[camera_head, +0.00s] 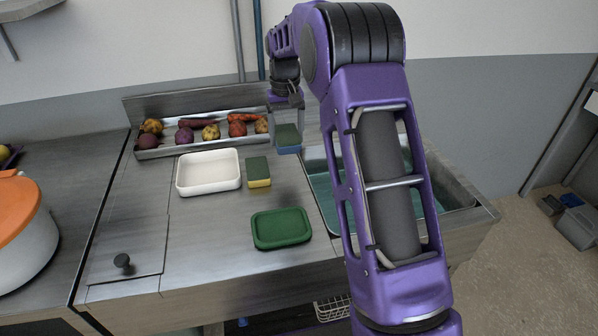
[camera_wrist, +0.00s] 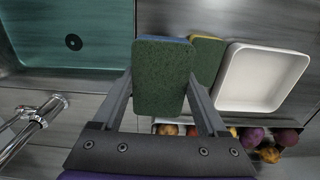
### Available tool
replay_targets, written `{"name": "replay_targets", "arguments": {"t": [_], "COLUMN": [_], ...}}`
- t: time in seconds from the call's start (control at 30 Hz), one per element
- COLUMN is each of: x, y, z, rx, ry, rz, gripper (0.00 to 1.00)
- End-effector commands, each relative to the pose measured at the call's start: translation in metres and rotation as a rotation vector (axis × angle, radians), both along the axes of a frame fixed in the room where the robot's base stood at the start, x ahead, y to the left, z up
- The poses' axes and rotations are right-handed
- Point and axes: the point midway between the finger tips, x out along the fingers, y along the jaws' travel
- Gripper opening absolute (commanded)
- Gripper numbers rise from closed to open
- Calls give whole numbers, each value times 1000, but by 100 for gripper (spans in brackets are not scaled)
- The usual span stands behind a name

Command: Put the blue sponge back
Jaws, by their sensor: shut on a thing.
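The blue sponge (camera_head: 288,149) has a dark green scouring face and a blue layer. In the wrist view the sponge (camera_wrist: 162,80) shows mostly its green face, with a thin blue edge at the top. My gripper (camera_head: 287,122) is shut on it, one finger on each side, and holds it up near the sink's left edge. In the wrist view the fingers of my gripper (camera_wrist: 160,92) press its two long sides. A second, yellow sponge with a green top (camera_head: 259,168) lies on the counter, and it is partly hidden behind the held sponge in the wrist view (camera_wrist: 205,55).
A white tray (camera_head: 208,190) stands left of the yellow sponge. A green tray (camera_head: 281,229) lies nearer the front. The sink (camera_head: 322,195) is to the right, with a tap (camera_wrist: 38,117) beside it. Vegetables fill a rear trough (camera_head: 160,152). An orange-lidded pot (camera_head: 20,240) stands far left.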

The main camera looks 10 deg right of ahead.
Motion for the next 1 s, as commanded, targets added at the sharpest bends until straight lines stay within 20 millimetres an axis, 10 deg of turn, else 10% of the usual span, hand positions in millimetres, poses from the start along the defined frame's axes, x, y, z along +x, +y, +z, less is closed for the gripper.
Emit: {"name": "replay_targets", "arguments": {"t": [1.0], "x": [2], "y": [-3], "z": [-99], "rx": [0], "ry": [-2], "rz": [11], "gripper": [23]}}
